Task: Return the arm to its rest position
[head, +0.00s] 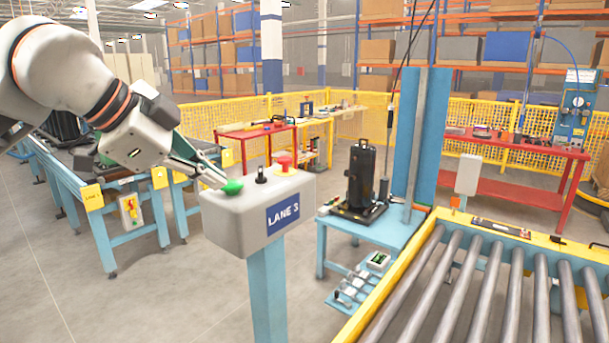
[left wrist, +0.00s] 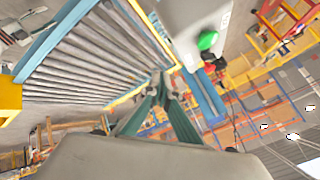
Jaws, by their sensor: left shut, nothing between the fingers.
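My left gripper (head: 222,176) comes in from the left in the head view. Its fingers are shut with nothing between them, and the tips appear just above and left of the green button (head: 233,187). In the left wrist view the closed fingertips (left wrist: 164,88) appear apart from the green button (left wrist: 207,40), which lies up and to the right of them. The button is on the grey LANE 3 control box (head: 240,220), which stands on a blue post. I cannot tell the exact gap in depth. My right gripper is not in view.
The box also carries a black switch (head: 261,176) and a red button (head: 284,162). A roller conveyor (head: 480,290) with yellow rails lies at right. A blue stand (head: 375,235) holds a black compressor-like unit (head: 362,180). Another blue conveyor frame (head: 90,205) stands at left. Floor at lower left is clear.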

